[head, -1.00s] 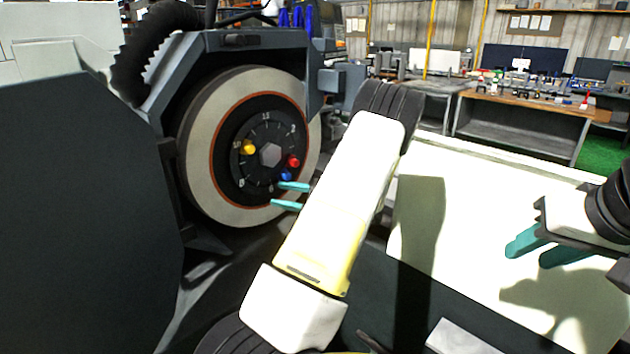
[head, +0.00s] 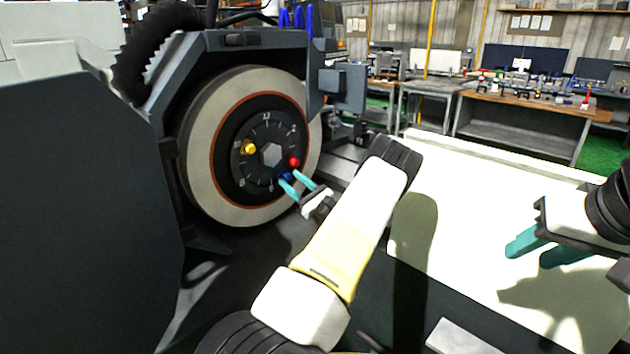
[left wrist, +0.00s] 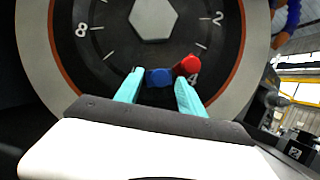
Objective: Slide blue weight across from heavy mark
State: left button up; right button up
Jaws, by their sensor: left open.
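The blue weight (left wrist: 159,77) sits on the black dial (left wrist: 113,40) of the grinding wheel, low and right of the hex centre. It also shows small in the head view (head: 286,177). The red weight (left wrist: 188,65) is just right of it, close to the 4 mark; it also shows in the head view (head: 294,162). My left gripper (head: 297,183) is open, its teal fingers reaching to the dial. In the left wrist view its fingertips (left wrist: 158,80) lie either side of the blue weight, the right one near the red weight. Contact is unclear. My right gripper (head: 540,250) is open and empty at the right.
A yellow weight (head: 249,147) sits on the dial's left side. The grey wheel (head: 200,130) is framed by the dark machine housing (head: 236,40). A pale flat surface (head: 465,200) lies right of my left arm. Workbenches (head: 520,115) stand far behind.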

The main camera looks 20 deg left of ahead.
pick_arm(q)
jog(key=shift+w+a+r, duration=0.1)
jog(key=shift+a, duration=0.1)
jog(key=shift+c, duration=0.3)
grip_shut()
dwell(1.1)
